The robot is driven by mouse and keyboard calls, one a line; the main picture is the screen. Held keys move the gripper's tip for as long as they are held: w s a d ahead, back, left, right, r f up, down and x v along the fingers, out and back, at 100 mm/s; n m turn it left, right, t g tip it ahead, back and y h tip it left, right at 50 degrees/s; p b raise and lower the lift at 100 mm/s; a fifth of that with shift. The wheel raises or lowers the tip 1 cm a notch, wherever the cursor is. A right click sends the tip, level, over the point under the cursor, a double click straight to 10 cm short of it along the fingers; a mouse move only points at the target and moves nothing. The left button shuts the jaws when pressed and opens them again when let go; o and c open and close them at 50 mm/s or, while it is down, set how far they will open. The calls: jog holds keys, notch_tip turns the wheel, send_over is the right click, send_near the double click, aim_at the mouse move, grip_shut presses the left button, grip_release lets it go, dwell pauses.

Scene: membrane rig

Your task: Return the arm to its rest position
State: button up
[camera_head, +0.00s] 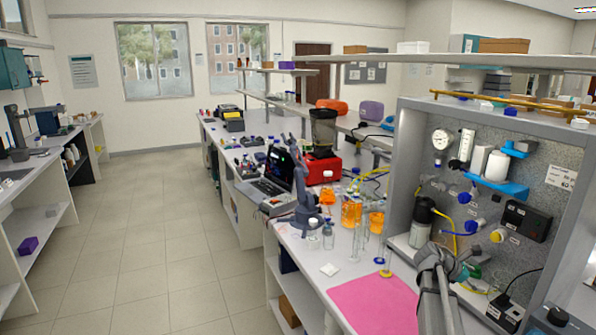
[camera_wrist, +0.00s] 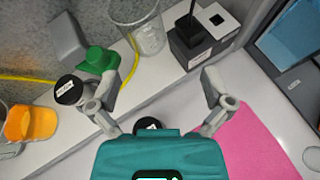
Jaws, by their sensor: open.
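My gripper (camera_wrist: 158,88) is open in the wrist view, with its two grey fingers spread wide and nothing held between them. Below the fingers are a pale bench top and the edge of a pink mat (camera_wrist: 250,145). A dark round cap (camera_wrist: 148,123) shows just beyond the teal housing, partly hidden by it. In the head view my grey arm (camera_head: 437,290) rises at the lower right, beside the pink mat (camera_head: 370,305) and in front of the rig panel. I cannot make out the fingertips there.
A bottle with a black cap (camera_wrist: 68,90), a green cap (camera_wrist: 100,60), a clear beaker (camera_wrist: 145,30) and black boxes (camera_wrist: 190,45) surround the fingers. The aisle floor (camera_head: 150,240) is clear.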

jog(key=s+a+f+m+y, duration=0.1)
jog(key=a+f+m+y, duration=0.1)
jog(key=a, duration=0.5)
jog(key=s+a+f+m+t+y, duration=0.1)
jog(key=s+a+f+m+y, duration=0.1)
jog(key=a, duration=0.5)
jog(key=s+a+f+m+y, duration=0.2)
jog(key=a+f+m, duration=0.1)
jog(key=a, duration=0.4)
jog(key=shift+s+a+f+m+t+y, duration=0.1)
jog(key=shift+s+f+m+t+y, duration=0.2)
jog(key=shift+m, duration=0.4)
jog(key=s+a+f+m+y, duration=0.1)
jog(key=s+a+m+y, duration=0.25)
jog(key=a, duration=0.55)
jog(key=s+a+f+m+y, duration=0.25)
jog(key=s+a+m, duration=0.2)
jog(key=a, duration=0.45)
jog(key=shift+n+g, duration=0.4)
jog(key=shift+g, duration=0.1)
jog(key=s+f+b, duration=0.1)
jog(key=f+b, duration=0.1)
jog(key=s+f+b, duration=0.2)
jog(key=b, duration=0.1)
jog(key=shift+f, duration=0.1)
